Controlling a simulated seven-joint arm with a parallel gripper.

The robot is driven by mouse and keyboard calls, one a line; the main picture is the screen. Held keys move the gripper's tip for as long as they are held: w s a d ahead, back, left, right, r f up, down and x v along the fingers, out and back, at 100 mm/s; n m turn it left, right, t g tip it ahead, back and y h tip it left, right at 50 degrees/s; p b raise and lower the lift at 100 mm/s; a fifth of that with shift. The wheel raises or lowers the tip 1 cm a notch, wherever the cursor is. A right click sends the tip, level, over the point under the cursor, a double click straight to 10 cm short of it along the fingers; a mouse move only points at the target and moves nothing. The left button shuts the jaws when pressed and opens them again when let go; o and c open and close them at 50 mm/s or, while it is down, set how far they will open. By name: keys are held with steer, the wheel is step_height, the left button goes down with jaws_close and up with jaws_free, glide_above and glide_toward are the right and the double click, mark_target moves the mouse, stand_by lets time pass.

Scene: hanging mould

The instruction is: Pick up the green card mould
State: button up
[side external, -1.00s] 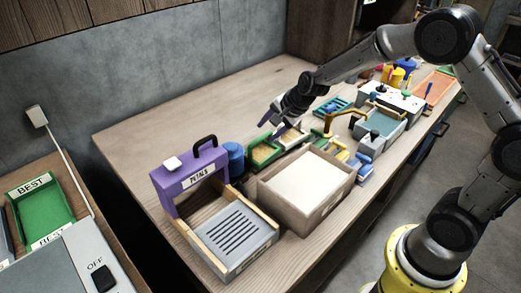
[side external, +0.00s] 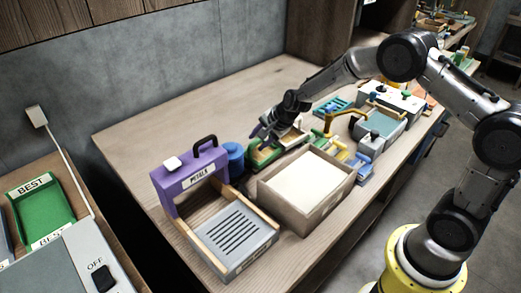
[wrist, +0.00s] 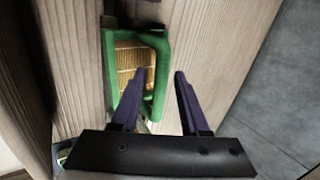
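The green card mould (side external: 258,163) lies on the workbench, a green frame around a tan slatted mesh, partly hidden by my gripper in the side view. In the wrist view its green frame (wrist: 164,60) and mesh show below my fingers. My gripper (side external: 262,137) is just above the mould's far side. In the wrist view my gripper (wrist: 158,74) has its two purple fingers apart, with the mould's right-hand green edge showing between them. The fingers look empty; I cannot tell whether they touch the mould.
A blue cylinder (side external: 232,156) and a purple box front marked PETALS (side external: 195,175) stand left of the mould. A cardboard-coloured box (side external: 279,208) stands in front. The bench behind is clear.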

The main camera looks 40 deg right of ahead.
jaws_close()
steer(key=shift+r, duration=0.15)
